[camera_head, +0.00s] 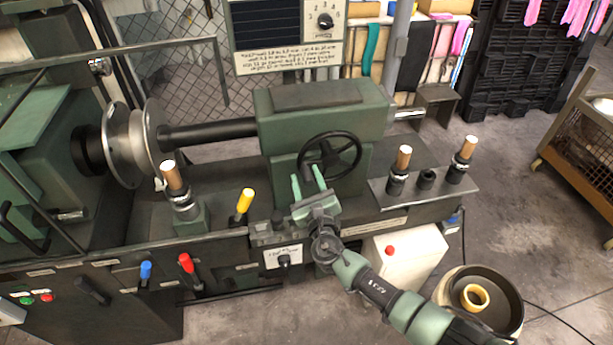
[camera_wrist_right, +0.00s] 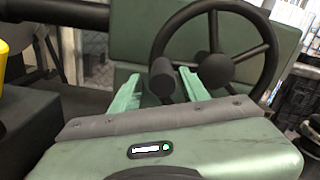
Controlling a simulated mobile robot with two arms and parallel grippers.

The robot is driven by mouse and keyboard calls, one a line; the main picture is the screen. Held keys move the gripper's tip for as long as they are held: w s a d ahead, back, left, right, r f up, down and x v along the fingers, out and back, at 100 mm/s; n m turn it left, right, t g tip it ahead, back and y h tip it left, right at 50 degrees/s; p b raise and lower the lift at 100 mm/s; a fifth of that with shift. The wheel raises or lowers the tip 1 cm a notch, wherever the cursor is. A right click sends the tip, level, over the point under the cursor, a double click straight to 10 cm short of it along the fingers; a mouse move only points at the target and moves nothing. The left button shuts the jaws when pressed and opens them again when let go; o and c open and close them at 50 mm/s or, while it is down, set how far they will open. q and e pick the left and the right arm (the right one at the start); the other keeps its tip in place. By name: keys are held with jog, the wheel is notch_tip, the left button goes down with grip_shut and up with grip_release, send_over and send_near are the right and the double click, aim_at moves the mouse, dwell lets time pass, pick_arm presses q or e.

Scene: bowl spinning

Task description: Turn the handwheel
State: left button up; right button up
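The black handwheel (camera_head: 328,150) is mounted on the front of the green machine head, upright and facing me. It also shows in the wrist view (camera_wrist_right: 215,70), with its spokes, hub and a cylindrical handle knob (camera_wrist_right: 162,77). My right gripper (camera_head: 308,180) is in front of the wheel's lower left part. In the wrist view, its two green fingers (camera_wrist_right: 158,90) are spread apart. The knob appears between them, with a visible gap to the left finger and a narrow one to the right. Contact cannot be made out. My left gripper is out of view.
The machine bed has a yellow-handled lever (camera_head: 244,202) left of my gripper, and wooden-topped posts (camera_head: 403,158) to its right. Red (camera_head: 186,263) and blue (camera_head: 146,270) levers are on the front. A round bin (camera_head: 515,310) stands on the floor at lower right.

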jog(key=shift+r, duration=0.2)
jog(key=shift+s, duration=0.25)
jog(key=v, duration=0.7)
jog(key=shift+s+d+f, duration=0.1)
jog(key=shift+s+f, duration=0.05)
jog(key=shift+f, duration=0.05)
